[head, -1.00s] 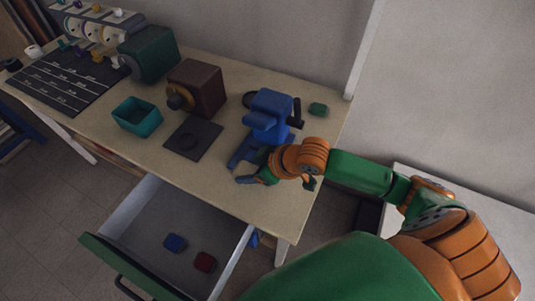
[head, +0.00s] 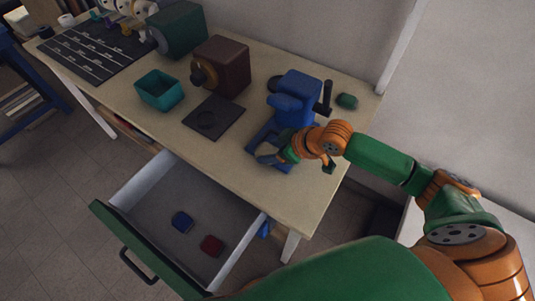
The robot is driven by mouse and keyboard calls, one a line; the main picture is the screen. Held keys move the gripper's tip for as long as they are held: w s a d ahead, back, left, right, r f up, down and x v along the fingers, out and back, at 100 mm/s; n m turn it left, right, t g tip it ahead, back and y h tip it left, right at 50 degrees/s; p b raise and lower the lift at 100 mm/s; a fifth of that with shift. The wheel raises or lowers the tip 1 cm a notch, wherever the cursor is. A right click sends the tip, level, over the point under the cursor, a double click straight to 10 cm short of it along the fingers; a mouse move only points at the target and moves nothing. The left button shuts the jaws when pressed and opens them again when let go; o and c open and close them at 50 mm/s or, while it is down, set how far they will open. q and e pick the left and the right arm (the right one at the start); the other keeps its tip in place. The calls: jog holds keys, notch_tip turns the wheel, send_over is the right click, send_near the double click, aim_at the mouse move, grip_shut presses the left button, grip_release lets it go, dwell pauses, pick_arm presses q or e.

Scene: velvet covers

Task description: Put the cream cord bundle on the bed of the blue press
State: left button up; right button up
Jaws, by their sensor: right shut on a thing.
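The blue press (head: 297,89) stands near the right end of the table, with its bed low at the front. My right gripper (head: 271,155) is over the front part of the bed and hides much of it. Its jaws are shut on a small pale thing that barely shows between the fingers, which I take for the cream cord bundle. I cannot tell whether it touches the bed. My left gripper is not in view.
Left of the press are a dark flat plate (head: 228,112), a brown machine (head: 228,64) and a teal open box (head: 158,90). A green lump (head: 347,101) lies right of it. Below, an open drawer (head: 160,195) holds a blue and a red piece.

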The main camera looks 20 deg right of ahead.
jog(key=shift+f, duration=0.25)
dwell(0.4)
jog(key=o, duration=1.4)
jog(key=p, duration=0.1)
jog(key=r+p, duration=0.2)
jog(key=shift+s+a, duration=0.25)
jog(key=shift+a, duration=0.15)
jog(key=r+p, duration=0.1)
jog(key=s+a+r+p, duration=0.1)
jog(key=p, duration=0.1)
jog(key=r+p, duration=0.1)
jog(key=shift+s+a+p, duration=0.15)
jog(key=shift+a+p, duration=0.15)
